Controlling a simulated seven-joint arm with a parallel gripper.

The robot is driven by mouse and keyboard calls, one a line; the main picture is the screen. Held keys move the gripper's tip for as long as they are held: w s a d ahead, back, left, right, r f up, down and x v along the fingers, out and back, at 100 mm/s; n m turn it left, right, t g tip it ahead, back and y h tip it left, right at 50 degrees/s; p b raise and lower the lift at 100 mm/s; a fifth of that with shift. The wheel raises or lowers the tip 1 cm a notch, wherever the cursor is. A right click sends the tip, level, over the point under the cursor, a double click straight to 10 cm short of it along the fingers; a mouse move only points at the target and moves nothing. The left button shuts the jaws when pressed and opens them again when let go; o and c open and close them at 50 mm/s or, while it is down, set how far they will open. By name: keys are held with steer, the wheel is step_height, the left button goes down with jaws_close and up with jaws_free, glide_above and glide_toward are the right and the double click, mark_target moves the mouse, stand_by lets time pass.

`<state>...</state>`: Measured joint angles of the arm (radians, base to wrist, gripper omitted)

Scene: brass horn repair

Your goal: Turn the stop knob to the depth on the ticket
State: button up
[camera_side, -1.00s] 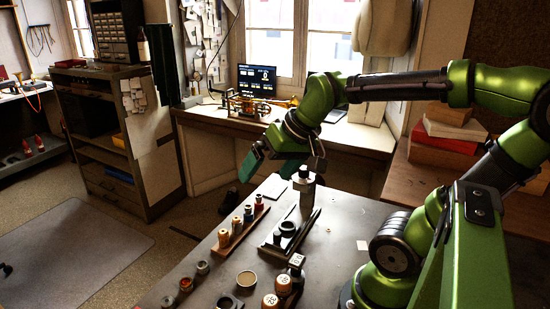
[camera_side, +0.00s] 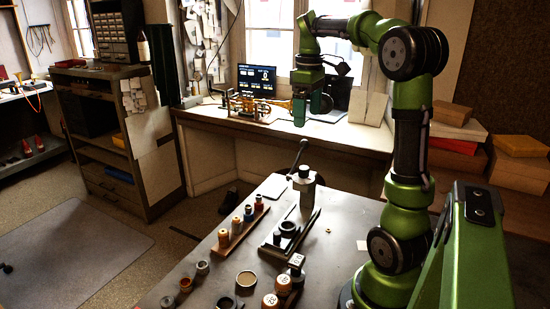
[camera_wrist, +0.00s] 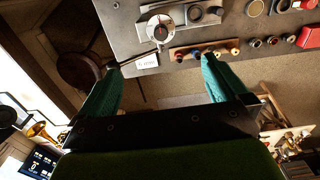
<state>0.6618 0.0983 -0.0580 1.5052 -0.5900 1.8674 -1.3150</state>
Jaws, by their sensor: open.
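The stop knob (camera_wrist: 159,30) is a round pale dial with a red mark, seen from above at the top of the wrist view. It appears to belong to the upright metal device (camera_side: 304,186) at the far edge of the bench in the side view. A small white ticket (camera_wrist: 147,61) lies beside it; its writing is too small to read surely. My gripper (camera_side: 311,106) hangs high beyond the bench in the side view. In the wrist view its teal fingers (camera_wrist: 160,72) are spread apart with nothing between them, and the knob lies beyond them.
A brass horn (camera_side: 275,104) and a monitor (camera_side: 257,80) stand on the window desk. The bench's right part is mostly clear.

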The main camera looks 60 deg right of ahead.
step_height(320, 180, down, 6)
steer(key=shift+f, duration=0.25)
stand_by(0.5)
